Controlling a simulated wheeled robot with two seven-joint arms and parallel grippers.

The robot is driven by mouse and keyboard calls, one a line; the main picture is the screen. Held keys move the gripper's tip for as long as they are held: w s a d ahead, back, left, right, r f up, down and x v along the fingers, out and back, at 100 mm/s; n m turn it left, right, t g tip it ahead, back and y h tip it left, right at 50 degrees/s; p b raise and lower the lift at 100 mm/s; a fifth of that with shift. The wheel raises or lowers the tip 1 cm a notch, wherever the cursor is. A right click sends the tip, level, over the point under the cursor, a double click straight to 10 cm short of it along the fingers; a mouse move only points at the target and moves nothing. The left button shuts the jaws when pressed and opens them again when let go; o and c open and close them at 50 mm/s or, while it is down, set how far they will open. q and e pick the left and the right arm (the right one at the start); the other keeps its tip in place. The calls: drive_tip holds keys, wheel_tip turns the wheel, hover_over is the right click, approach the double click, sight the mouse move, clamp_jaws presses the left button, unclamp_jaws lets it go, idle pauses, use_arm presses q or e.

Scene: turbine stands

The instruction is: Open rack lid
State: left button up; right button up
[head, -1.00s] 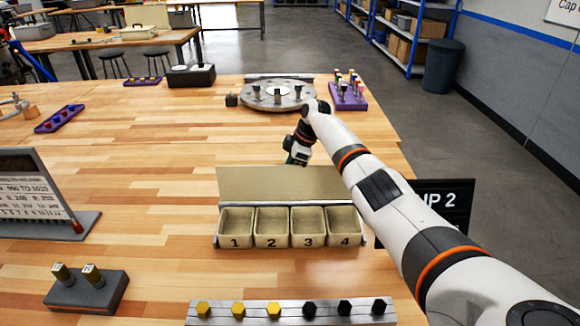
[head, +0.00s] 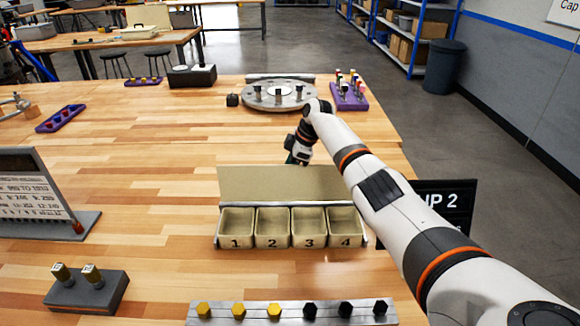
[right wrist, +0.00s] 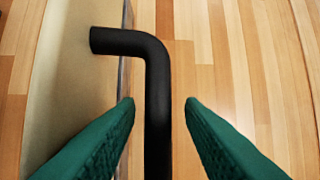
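The rack (head: 362,240) holds four bins numbered 1 to 4, with their open tops showing. Its beige lid (head: 270,186) stands raised along the rack's back side, tilted away from the bins. My right gripper (head: 297,161) is at the lid's far upper edge, partly hidden by it. In the right wrist view, the black bent handle (right wrist: 157,90) joins the lid panel (right wrist: 70,65). My right gripper's green fingers (right wrist: 160,103) are open on either side of the handle, with gaps showing. My left gripper is not in view.
A metal strip with yellow and black hex pieces (head: 290,312) lies in front of the rack. A grey block with two pegs (head: 87,290) and a sign stand (head: 40,195) are left. A round flange plate (head: 277,95) is behind. The table between is clear.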

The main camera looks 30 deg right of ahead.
drive_tip(key=b+v, duration=0.3)
drive_tip(key=v, duration=0.7)
drive_tip(key=shift+s+d+r, duration=0.1)
drive_tip(key=shift+r, duration=0.2)
drive_tip(key=shift+s+d+r, duration=0.15)
drive_tip(key=shift+d+r, duration=0.05)
drive_tip(key=shift+r, duration=0.45)
drive_tip(key=shift+f, duration=0.15)
